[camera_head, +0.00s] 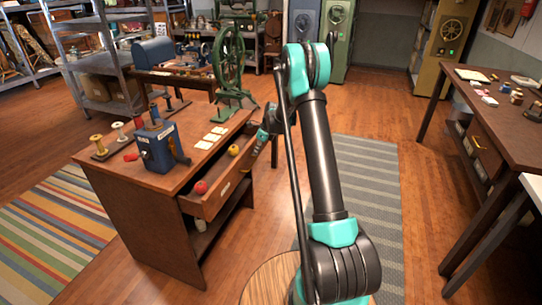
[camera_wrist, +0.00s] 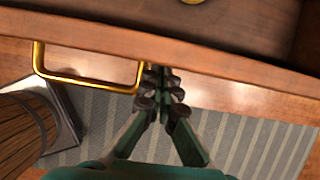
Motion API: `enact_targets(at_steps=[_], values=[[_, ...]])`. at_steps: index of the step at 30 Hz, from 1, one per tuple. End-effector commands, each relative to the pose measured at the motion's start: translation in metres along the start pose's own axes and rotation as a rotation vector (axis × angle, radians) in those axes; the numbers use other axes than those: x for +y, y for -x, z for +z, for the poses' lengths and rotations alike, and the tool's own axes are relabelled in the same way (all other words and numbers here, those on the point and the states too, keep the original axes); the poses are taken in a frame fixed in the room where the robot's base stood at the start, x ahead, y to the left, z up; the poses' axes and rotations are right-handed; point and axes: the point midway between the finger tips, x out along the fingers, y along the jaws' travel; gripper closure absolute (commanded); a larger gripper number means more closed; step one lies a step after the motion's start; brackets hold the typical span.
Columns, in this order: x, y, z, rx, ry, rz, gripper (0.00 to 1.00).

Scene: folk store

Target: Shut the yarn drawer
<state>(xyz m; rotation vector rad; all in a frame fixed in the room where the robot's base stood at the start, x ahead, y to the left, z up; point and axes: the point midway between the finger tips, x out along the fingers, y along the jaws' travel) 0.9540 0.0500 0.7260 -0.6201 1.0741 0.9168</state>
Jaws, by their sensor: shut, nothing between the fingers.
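The yarn drawer (camera_head: 228,184) stands pulled out from the right side of the wooden table (camera_head: 111,176). A red yarn ball (camera_head: 200,187) and a yellow yarn ball (camera_head: 234,150) lie in it. In the wrist view, the drawer's front panel (camera_wrist: 230,68) crosses the picture, with a brass handle (camera_wrist: 88,82) on it. My gripper (camera_wrist: 161,74) is shut and empty, its fingertips at the front panel just right of the handle's right end. I cannot tell whether they touch it. In the head view my gripper (camera_head: 258,147) is small and partly hidden, near the drawer's far front corner.
A second table (camera_head: 492,115) with small items is at the right. A grey striped rug (camera_head: 363,185) covers open floor between the tables.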

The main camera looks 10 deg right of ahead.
Motion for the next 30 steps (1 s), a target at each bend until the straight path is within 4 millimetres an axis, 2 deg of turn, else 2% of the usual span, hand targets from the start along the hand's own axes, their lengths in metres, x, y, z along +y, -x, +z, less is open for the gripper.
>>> enact_targets(at_steps=[1, 6, 15, 21, 30], values=[[0.001, -0.006, 0.014, -0.001, 0.004, 0.001, 1.00], [0.001, -0.022, 0.054, 0.000, 0.003, 0.001, 1.00], [0.000, -0.042, 0.104, 0.000, 0.002, 0.000, 1.00], [0.000, -0.047, 0.118, 0.000, 0.000, 0.000, 1.00], [0.000, -0.049, 0.124, -0.003, 0.001, -0.001, 1.00]])
